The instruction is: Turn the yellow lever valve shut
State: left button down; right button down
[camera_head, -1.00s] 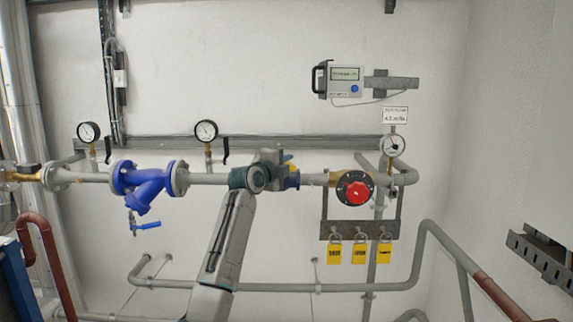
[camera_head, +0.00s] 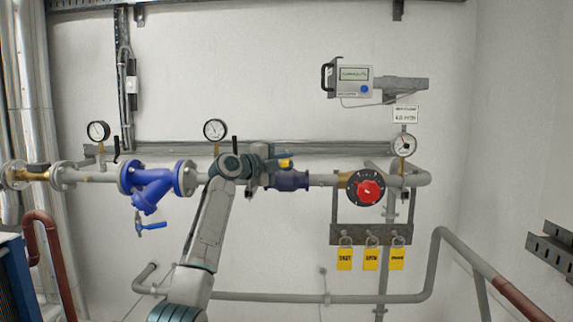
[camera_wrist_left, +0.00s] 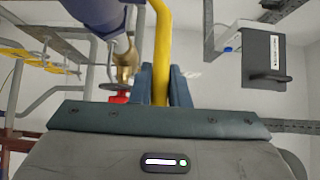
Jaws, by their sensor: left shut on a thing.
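The yellow lever (camera_head: 286,163) shows as a small yellow piece beside my left gripper (camera_head: 268,160), at the dark blue valve body (camera_head: 292,181) on the grey pipe. In the left wrist view the lever (camera_wrist_left: 162,40) runs down as a yellow bar between the two fingers of my left gripper (camera_wrist_left: 161,78), which is shut on it. The valve body shows at the top left of that view (camera_wrist_left: 97,14). My gripper and forearm hide part of the pipe and most of the lever in the head view. My right gripper is not in view.
A blue strainer (camera_head: 152,183) is left of my arm. Gauges (camera_head: 215,130) stand above the pipe. A grey meter (camera_head: 353,79) hangs on the wall. Lower pipes (camera_head: 270,297) cross behind my arm.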

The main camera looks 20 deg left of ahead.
pick_arm(q)
jog(key=c, duration=1.4)
grip_release()
jog(key=shift+a+f, duration=0.1)
jog(key=shift+f, duration=0.05)
jog(key=shift+s, duration=0.1)
jog(key=shift+s+a+b, duration=0.3)
jog(key=shift+s+b, duration=0.1)
jog(key=shift+s, duration=0.05)
jog(key=b+v, duration=0.4)
jog(key=v, duration=0.5)
jog(key=shift+s+a, duration=0.2)
jog(key=shift+s, duration=0.15)
